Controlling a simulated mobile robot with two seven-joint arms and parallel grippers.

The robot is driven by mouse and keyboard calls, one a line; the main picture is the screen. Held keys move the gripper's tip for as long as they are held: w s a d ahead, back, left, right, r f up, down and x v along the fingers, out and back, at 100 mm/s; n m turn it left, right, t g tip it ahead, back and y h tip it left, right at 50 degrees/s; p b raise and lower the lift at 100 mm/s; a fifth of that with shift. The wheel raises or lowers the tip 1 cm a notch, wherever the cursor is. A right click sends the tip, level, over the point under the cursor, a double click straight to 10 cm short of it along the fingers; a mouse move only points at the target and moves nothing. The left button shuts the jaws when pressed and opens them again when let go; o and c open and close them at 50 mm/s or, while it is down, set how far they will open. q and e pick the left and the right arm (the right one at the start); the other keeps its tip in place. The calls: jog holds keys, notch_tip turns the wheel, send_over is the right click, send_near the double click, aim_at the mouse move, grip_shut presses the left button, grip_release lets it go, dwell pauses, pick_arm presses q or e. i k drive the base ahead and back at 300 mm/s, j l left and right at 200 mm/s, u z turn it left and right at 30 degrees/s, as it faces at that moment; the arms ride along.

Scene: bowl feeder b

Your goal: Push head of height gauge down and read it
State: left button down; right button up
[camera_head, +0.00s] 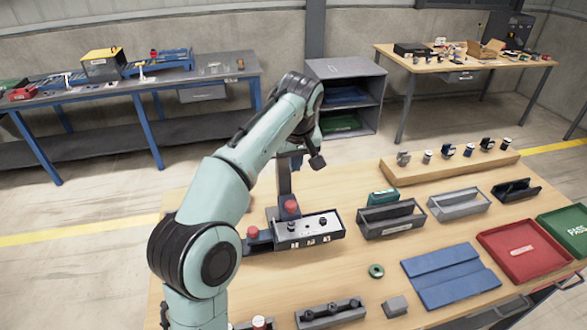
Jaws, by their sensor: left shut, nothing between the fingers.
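My left gripper (317,161) hangs at the end of my green arm, above the back left of the wooden table. It points down, looks small and dark, and is shut and empty. A dark upright post (284,180) stands just left of and below it, partly hidden behind my wrist. The post rises behind a dark fixture with a light top plate (308,227) and red knobs (291,207). The post may be the height gauge; its head and any reading cannot be made out. The gripper appears apart from the fixture. My right gripper is not in view.
Dark and grey open trays (391,231) stand right of the fixture. A green ring (376,271), a blue mat (450,290) and a red tray (555,254) lie farther right. A wooden rack (450,170) with small parts runs along the back edge.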

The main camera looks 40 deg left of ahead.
aim_at(288, 205)
jog(key=k+l, duration=0.75)
jog(key=l, duration=0.2)
